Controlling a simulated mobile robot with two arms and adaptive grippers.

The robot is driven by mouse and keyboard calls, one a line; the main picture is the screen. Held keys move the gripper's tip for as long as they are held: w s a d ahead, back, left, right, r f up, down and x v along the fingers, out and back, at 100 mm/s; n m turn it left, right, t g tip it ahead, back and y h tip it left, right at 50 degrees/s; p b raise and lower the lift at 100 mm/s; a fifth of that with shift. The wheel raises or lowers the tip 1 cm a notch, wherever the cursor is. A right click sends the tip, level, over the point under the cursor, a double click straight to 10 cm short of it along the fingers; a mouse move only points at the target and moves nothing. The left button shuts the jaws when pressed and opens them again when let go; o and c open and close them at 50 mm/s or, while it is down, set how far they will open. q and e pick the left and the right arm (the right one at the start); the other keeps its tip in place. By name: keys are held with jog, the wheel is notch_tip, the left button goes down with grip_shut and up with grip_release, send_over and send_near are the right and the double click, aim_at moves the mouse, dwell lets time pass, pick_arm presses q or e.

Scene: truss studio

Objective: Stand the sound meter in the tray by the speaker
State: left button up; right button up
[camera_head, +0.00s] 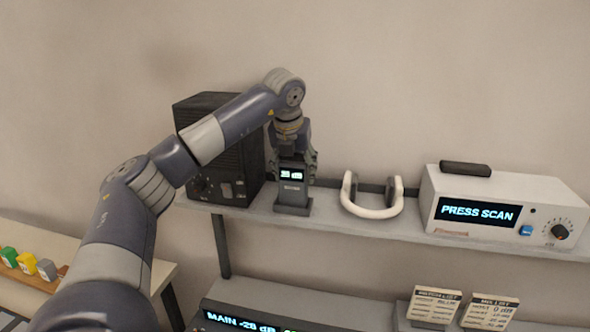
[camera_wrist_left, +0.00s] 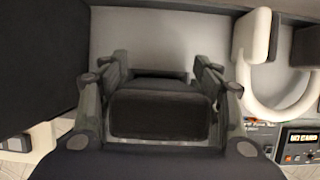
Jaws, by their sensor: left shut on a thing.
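The sound meter (camera_head: 291,187) is a dark grey upright device with a small lit screen, on the shelf just right of the black speaker (camera_head: 225,150). My left gripper (camera_head: 293,160) comes down from above and is shut on its upper part. In the left wrist view the meter's dark top (camera_wrist_left: 160,114) sits between the two fingers. A low grey rim (camera_head: 292,210), which looks like the tray, shows at the meter's foot. I cannot tell whether the meter rests fully in it. My right gripper is not in view.
White headphones (camera_head: 372,209) lie on the shelf (camera_head: 330,215) right of the meter. A white unit reading PRESS SCAN (camera_head: 480,205) stands farther right. Below are a display console (camera_head: 290,318) and two small list cards. Coloured blocks (camera_head: 27,263) sit on a table at left.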

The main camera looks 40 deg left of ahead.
pick_arm(q)
jog(key=shift+f+b, duration=0.45)
jog(key=shift+f, duration=0.1)
dwell(0.5)
jog(key=o, duration=0.9)
jog(key=shift+r, duration=0.15)
jog(key=shift+p+v, duration=0.4)
jog(key=shift+v, duration=0.6)
jog(key=v, duration=0.8)
jog(key=shift+s+d+r, duration=0.15)
jog(key=shift+s+r, duration=0.05)
jog(key=shift+r, duration=0.15)
